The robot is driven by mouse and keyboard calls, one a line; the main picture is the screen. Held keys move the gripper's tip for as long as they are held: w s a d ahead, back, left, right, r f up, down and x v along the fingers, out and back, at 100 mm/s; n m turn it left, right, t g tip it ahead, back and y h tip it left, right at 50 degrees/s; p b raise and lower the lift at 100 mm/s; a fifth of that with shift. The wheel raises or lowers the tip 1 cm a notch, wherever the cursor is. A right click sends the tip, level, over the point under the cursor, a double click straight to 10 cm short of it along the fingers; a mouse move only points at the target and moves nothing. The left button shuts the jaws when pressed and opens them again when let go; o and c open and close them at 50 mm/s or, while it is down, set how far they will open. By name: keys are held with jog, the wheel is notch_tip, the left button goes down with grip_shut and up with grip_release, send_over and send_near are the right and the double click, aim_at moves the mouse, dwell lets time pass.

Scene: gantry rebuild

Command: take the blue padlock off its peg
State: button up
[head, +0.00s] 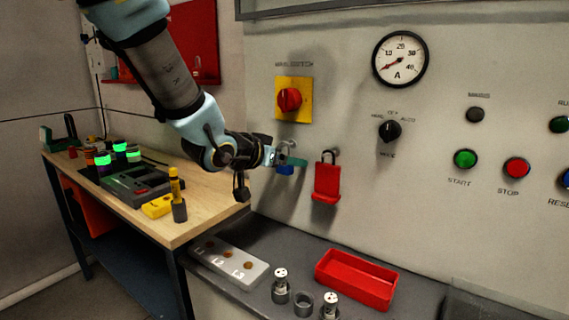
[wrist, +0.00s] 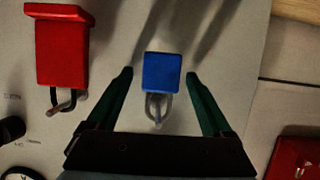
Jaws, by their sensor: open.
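The blue padlock (wrist: 161,72) hangs by its shackle on a peg (wrist: 157,118) on the panel. In the wrist view it sits between the two green fingers of my gripper (wrist: 160,75), with a gap on each side. My gripper is open, and neither finger looks in contact with the padlock. In the head view my gripper (head: 290,161) is at the panel, and the blue padlock (head: 285,170) shows partly behind a finger. The peg is largely hidden there.
A red padlock or tag (head: 327,182) hangs just right of the blue padlock. A yellow-backed red rotary switch (head: 289,99) is above. Below, a dark ledge holds a red tray (head: 357,279), a white block (head: 229,263) and small metal cylinders. A cluttered wooden bench (head: 200,210) stands left.

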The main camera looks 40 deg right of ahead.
grip_shut()
dwell(0.6)
